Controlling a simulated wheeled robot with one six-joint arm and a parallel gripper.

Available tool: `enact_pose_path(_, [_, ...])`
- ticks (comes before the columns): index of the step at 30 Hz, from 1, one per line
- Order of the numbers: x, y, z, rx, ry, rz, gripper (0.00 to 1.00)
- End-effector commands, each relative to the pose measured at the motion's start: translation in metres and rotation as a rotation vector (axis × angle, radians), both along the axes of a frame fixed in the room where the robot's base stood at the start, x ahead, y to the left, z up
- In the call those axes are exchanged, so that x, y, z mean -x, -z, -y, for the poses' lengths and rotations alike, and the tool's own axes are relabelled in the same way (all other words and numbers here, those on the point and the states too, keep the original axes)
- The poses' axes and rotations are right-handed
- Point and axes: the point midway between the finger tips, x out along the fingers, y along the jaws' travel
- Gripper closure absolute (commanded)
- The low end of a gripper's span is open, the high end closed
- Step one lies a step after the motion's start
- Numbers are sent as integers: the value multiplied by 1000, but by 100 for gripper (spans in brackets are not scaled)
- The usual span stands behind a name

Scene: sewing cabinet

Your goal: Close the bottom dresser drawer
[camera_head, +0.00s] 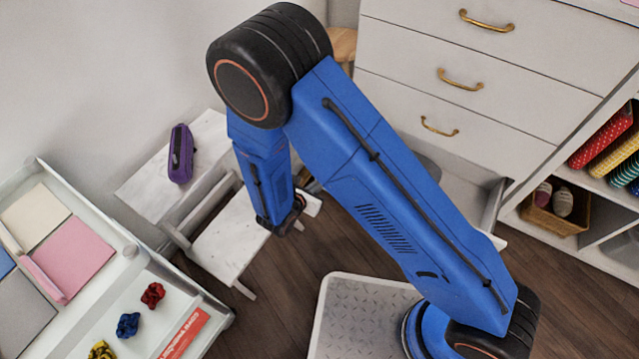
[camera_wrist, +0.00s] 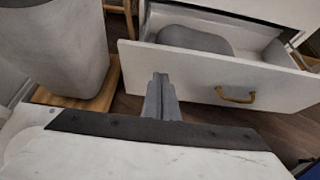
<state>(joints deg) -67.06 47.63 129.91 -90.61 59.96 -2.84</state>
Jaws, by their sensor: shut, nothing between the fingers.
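The bottom dresser drawer stands open. In the wrist view its white front panel (camera_wrist: 205,75) carries a brass handle (camera_wrist: 236,95), and a grey rounded thing (camera_wrist: 195,39) lies inside. In the head view the drawer (camera_head: 463,190) is mostly hidden behind my arm. The white dresser (camera_head: 480,60) has its upper drawers shut. My gripper (camera_wrist: 161,80) is shut and empty. In the wrist view its fingertips overlap the left part of the drawer front, left of the handle. I cannot tell whether they touch it.
A white marbled step stool (camera_head: 230,240) stands below my wrist; a purple case (camera_head: 181,153) lies on its upper step. A shelf with fabric rolls (camera_head: 605,140) and a basket (camera_head: 553,213) is at right. A grey bin (camera_wrist: 55,45) stands left of the drawer.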

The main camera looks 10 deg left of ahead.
Motion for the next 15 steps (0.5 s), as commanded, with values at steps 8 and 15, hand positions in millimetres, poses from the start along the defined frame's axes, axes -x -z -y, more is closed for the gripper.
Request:
enact_pose_path(8, [-41,26,18,2,4,-2,100])
enact_pose_path(15, [-73,34,29,-1,5,0,100])
